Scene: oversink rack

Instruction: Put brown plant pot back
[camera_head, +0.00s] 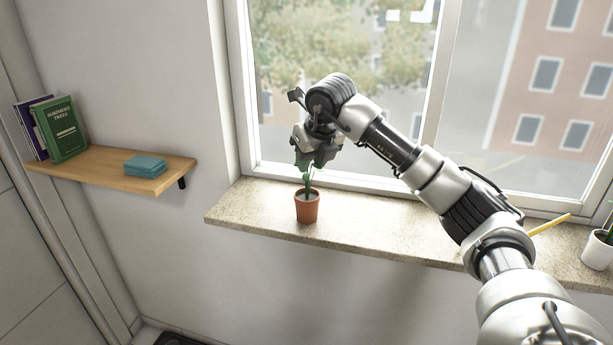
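A brown plant pot (307,208) with a green plant stands upright on the stone window sill (262,213), near its left end. My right gripper (305,158) is directly above the pot, at the height of the plant's upper leaves. The fingers overlap the leaves, and I cannot tell whether they are open or shut on the plant. My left gripper is not in view.
A wooden wall shelf (110,168) at the left holds upright books (60,130) and a teal stack (145,166). A white pot (598,250) stands at the sill's right end, near a yellow stick (549,225). Window glass is behind my arm.

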